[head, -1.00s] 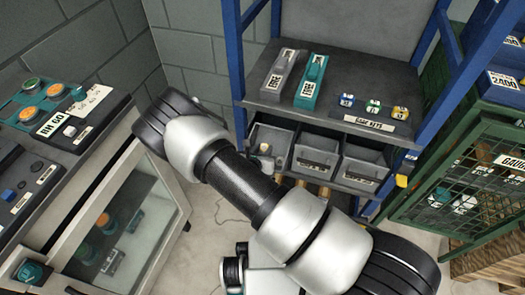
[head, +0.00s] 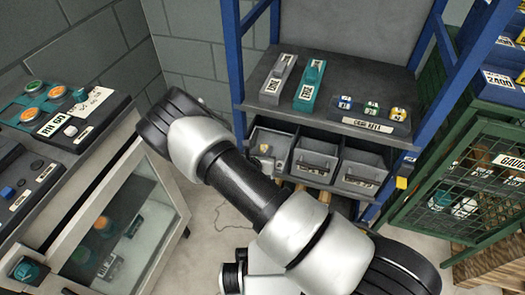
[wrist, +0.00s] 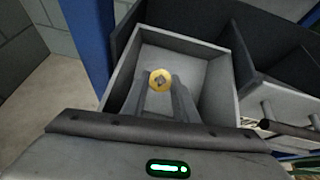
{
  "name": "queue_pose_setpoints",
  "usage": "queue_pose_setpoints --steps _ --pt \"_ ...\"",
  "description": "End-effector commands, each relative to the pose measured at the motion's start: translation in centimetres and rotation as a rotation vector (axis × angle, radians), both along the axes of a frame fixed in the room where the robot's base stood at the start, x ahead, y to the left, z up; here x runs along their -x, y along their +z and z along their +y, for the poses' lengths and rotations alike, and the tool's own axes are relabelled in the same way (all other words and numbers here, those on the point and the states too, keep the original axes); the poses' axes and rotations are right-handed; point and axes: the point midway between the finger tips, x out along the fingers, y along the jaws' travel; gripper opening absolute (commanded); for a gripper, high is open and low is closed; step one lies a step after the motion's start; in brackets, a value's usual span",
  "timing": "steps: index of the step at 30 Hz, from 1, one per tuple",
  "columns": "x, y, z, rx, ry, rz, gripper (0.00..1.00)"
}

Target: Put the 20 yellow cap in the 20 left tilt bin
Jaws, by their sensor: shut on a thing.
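In the wrist view, my gripper (wrist: 160,92) is shut on a round yellow cap (wrist: 160,79), held between the fingertips. The cap shows as a yellow ring with a darker centre; I cannot read a number on it. Cap and fingertips are over the open mouth of a grey bin (wrist: 222,92), with its walls around them; I cannot tell how deep they are. In the head view, the left tilt bin (head: 250,150) is the leftmost of three grey bins under the shelf. A small pale shape shows inside it, too small to identify.
The middle bin (head: 316,165) and right bin (head: 362,175) stand beside it. On the shelf above are a grey block (head: 280,75), a teal block (head: 311,82) and a labelled rack (head: 375,122) with blue, green and yellow pieces. A blue post (wrist: 88,45) stands close left of the bin.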

Motion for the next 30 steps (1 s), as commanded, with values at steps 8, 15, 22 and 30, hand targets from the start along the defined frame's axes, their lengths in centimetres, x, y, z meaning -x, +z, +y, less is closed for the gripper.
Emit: queue_pose_setpoints --steps 8,15,22,30 --pt "-0.2 -2.7 -0.5 -0.016 -0.007 0.021 0.06" --pt "0.5 -1.8 -0.3 -0.015 -0.007 0.02 0.06" --pt "1.2 -0.9 -0.2 -0.013 -0.007 0.016 0.06" --pt "2.1 0.2 0.2 -0.012 -0.008 0.016 0.06"
